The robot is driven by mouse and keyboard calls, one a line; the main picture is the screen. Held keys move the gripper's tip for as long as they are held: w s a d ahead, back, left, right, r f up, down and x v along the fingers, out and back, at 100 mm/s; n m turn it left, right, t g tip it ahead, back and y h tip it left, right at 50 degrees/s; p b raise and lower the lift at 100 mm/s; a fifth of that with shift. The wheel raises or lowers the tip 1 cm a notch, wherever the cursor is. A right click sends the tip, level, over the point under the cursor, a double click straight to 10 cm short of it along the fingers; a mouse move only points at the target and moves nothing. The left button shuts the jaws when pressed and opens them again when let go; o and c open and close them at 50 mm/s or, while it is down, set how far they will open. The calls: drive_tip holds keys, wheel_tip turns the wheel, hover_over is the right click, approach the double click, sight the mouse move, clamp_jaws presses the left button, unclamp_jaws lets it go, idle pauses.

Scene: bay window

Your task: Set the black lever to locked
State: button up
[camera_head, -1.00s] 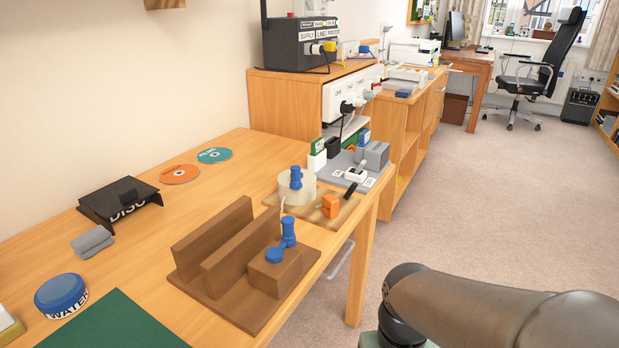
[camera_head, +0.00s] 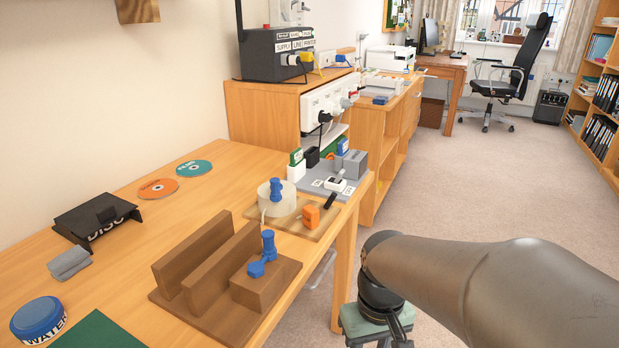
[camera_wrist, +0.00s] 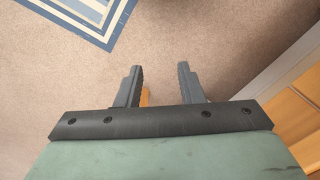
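A small black lever (camera_head: 331,200) sticks out at the front edge of a grey board (camera_head: 313,184) on the wooden bench. Its labels are too small to read, so I cannot tell its setting. A small white block (camera_head: 335,184) sits beside it on the board. My gripper (camera_wrist: 158,70) is open in the wrist view, with its two dark fingers apart and nothing between them. It points down over the carpet, clear of the bench. In the head view my arm is at the lower right, apart from the lever, and the fingertips are out of frame.
A wooden board with a tape roll (camera_head: 277,203) and an orange piece (camera_head: 311,216) lies nearer on the bench. A brown wooden fixture (camera_head: 228,272) with a blue handle stands in front. Carpet (camera_head: 440,190) to the right is free. A patterned rug (camera_wrist: 85,15) shows below.

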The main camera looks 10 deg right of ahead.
drive_tip(key=w+d+r+n+t+y+p, duration=0.15)
drive_tip(key=w+r+n+p, duration=0.35)
drive_tip(key=w+r, duration=1.1)
drive_tip(key=n+t+y+p, duration=0.1)
drive_tip(key=n+y+p, duration=0.15)
drive_tip(key=n, duration=0.25)
approach(333, 193)
drive_tip(key=shift+h, duration=0.4)
drive_tip(key=b+x, duration=0.2)
drive_tip(key=x, duration=0.3)
drive_tip(key=b+x, duration=0.1)
drive_tip(key=x, duration=0.4)
drive_tip(key=shift+w+a+b, duration=0.1)
drive_tip(key=shift+a+b, duration=0.2)
drive_tip(key=shift+b, duration=0.1)
clamp_jaws()
